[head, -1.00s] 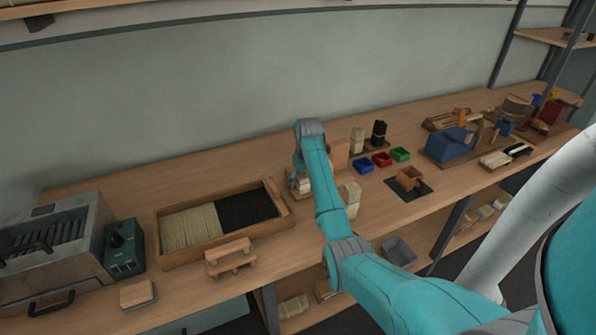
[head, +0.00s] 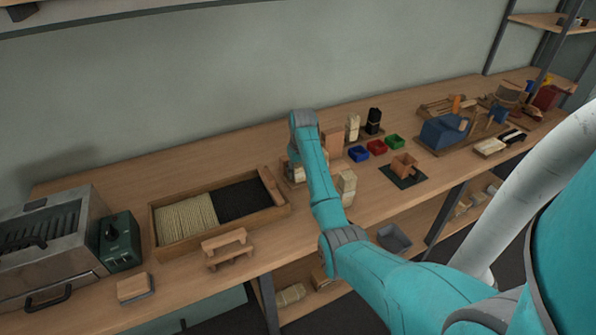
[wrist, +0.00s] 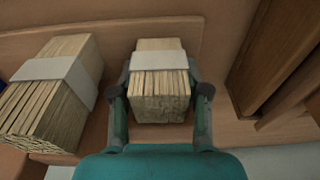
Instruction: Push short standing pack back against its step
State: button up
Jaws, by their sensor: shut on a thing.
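The short pack (wrist: 160,85) is a bundle of pale bristle strips with a white band around it. It stands upright in the middle of the wrist view, between the two fingers of my gripper (wrist: 161,74), which is shut on it. A wooden ledge (wrist: 110,32) lies just beyond the pack; I cannot tell whether they touch. A larger banded pack (wrist: 52,90) stands to the left, apart from my gripper. In the head view my arm hides most of the gripper and the held pack.
Dark wooden boards (wrist: 268,55) rise close to the right of my gripper. In the head view, a tray of bristle (head: 215,212) lies left of my arm. A pale pack (head: 347,185) stands just right of it, with small coloured bins (head: 377,147) beyond.

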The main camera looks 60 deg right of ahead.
jog(key=shift+w+d, duration=0.3)
jog(key=shift+w, duration=0.25)
jog(key=o, duration=1.2)
jog(key=shift+s+a+r, duration=0.1)
jog(key=shift+s+r, duration=0.05)
jog(key=shift+r, duration=1.1)
jog(key=shift+s+a+r, duration=0.1)
jog(key=shift+s+r, duration=0.05)
jog(key=shift+r, duration=1.1)
jog(key=shift+s+a+r, duration=0.1)
jog(key=shift+s+r, duration=0.05)
jog(key=shift+r, duration=1.1)
